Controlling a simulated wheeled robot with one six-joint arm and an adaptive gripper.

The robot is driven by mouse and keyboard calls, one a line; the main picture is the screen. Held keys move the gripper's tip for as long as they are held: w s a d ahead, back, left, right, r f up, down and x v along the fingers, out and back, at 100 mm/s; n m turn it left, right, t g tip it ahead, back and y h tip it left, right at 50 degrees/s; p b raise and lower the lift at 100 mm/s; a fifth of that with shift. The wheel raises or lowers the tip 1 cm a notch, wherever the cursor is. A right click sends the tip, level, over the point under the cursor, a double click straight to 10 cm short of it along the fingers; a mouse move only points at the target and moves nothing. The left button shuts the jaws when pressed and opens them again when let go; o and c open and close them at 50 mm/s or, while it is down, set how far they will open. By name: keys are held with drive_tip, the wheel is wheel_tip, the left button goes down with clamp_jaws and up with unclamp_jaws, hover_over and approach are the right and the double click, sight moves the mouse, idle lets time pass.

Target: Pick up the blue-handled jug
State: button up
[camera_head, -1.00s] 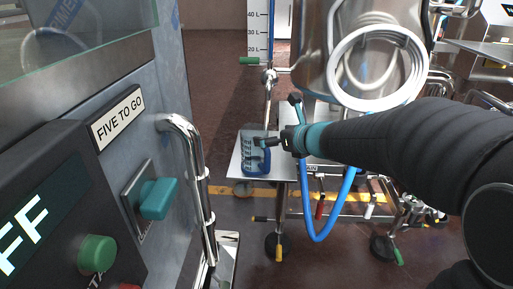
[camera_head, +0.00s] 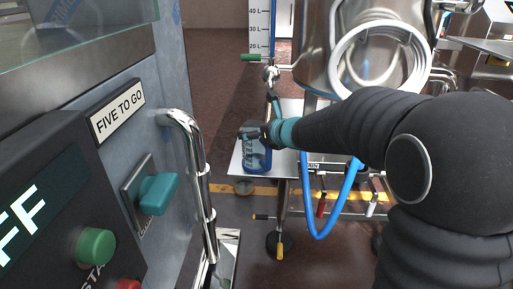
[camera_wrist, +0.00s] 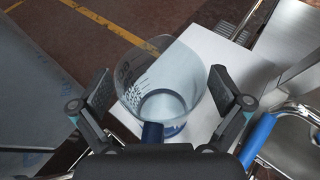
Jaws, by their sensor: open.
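The blue-handled jug (camera_head: 257,154) stands upright on a small pale metal shelf (camera_head: 288,109) in the head view. It is clear, with dark markings on its side and a blue handle. In the wrist view I look down into the jug (camera_wrist: 165,85), and its blue handle (camera_wrist: 152,132) points toward my gripper. My gripper (camera_wrist: 160,88) is open, with one finger on each side of the jug. I cannot tell whether either finger touches it. In the head view my gripper (camera_head: 254,131) is at the jug's upper part and hides some of it.
A steel tank with a coiled white hose (camera_head: 380,62) stands at right behind my arm. A blue hose (camera_head: 320,225) loops below the shelf's right. A control panel with a teal knob (camera_head: 158,193) and a steel handle (camera_head: 197,165) stands close at left.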

drive_tip(key=c, duration=1.3)
drive_tip(key=shift+r, duration=0.15)
